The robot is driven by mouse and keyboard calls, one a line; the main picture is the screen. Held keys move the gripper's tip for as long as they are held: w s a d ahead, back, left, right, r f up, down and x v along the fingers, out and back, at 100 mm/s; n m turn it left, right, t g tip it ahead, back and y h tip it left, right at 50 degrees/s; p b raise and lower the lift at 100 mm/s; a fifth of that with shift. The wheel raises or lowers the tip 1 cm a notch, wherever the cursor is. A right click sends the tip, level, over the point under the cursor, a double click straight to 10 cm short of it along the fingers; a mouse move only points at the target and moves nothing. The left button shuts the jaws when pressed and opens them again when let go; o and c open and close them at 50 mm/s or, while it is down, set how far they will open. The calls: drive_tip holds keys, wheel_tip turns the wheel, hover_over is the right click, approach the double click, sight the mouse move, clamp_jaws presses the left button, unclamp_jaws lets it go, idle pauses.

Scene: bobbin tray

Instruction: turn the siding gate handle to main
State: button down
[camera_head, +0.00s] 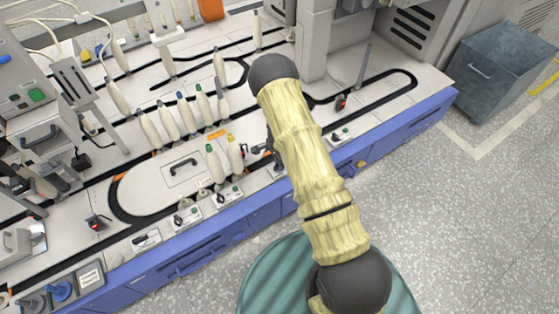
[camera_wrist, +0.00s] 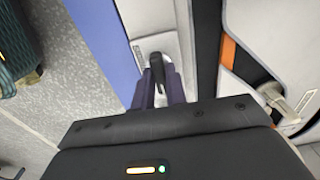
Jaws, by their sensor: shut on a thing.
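In the wrist view a black handle (camera_wrist: 156,66) sits on a pale plate (camera_wrist: 146,45) near the blue front edge of the machine. My gripper (camera_wrist: 159,87) is shut on this handle, with a dark purple finger on each side of it. No lettering is readable there, so I cannot tell the handle's marked position. In the head view my arm crosses the front edge of the machine and hides most of the gripper and this handle.
Similar handle plates (camera_head: 186,217) line the front edge to the left, and another (camera_head: 342,135) lies right of my arm. Several bobbins (camera_head: 213,163) stand close to the left of my gripper. A grey bin (camera_head: 505,75) stands on the floor at right.

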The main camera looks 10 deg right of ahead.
idle(0.4)
drive_tip(key=c, duration=1.4)
unclamp_jaws()
drive_tip(key=shift+c, duration=0.2)
drive_tip(key=shift+r, duration=0.1)
wheel_tip(320, 180, up, 17)
drive_tip(key=p, duration=0.5)
drive_tip(key=shift+r, duration=0.15)
